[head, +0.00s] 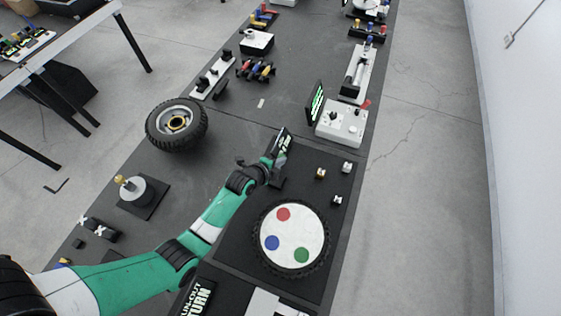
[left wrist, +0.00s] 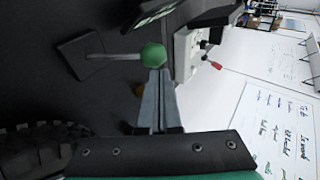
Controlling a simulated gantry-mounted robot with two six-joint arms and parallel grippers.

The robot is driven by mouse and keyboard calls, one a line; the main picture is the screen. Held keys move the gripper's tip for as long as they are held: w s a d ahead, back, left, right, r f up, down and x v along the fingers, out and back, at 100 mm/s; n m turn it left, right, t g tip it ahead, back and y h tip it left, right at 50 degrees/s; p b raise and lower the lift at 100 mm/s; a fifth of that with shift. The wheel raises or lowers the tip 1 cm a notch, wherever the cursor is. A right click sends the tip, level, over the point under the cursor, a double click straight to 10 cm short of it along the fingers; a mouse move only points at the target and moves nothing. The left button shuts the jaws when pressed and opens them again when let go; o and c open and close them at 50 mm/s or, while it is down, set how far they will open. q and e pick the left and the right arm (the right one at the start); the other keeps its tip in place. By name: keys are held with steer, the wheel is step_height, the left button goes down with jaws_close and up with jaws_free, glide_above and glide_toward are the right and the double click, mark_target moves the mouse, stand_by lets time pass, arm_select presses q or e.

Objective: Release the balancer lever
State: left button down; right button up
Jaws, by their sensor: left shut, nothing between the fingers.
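The balancer lever shows in the left wrist view as a grey rod with a green ball knob (left wrist: 153,54), rising from a dark square base (left wrist: 80,57). My left gripper (left wrist: 158,73) is shut and empty, its fingertips right at the green knob; I cannot tell whether they touch it. The balancer's wheel (head: 291,238), with a white disc and red, blue and green dots, lies nearer. My right gripper is not in view.
A white control box (head: 342,123) with a red handle and a screen stands beyond the gripper. Small metal parts (head: 320,173) lie to its right.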

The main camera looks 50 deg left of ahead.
arm_select(q)
steer(key=shift+w+a, duration=0.1)
steer(key=shift+w, duration=0.05)
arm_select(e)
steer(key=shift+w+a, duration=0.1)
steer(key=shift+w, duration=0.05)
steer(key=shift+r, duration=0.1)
arm_select(q)
steer(key=w+d+r+p+v, duration=0.1)
steer(key=p+v, duration=0.6)
steer(key=v, duration=0.7)
steer(key=shift+d, duration=0.8)
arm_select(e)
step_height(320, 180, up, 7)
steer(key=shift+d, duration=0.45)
arm_select(q)
steer(key=shift+w, duration=0.15)
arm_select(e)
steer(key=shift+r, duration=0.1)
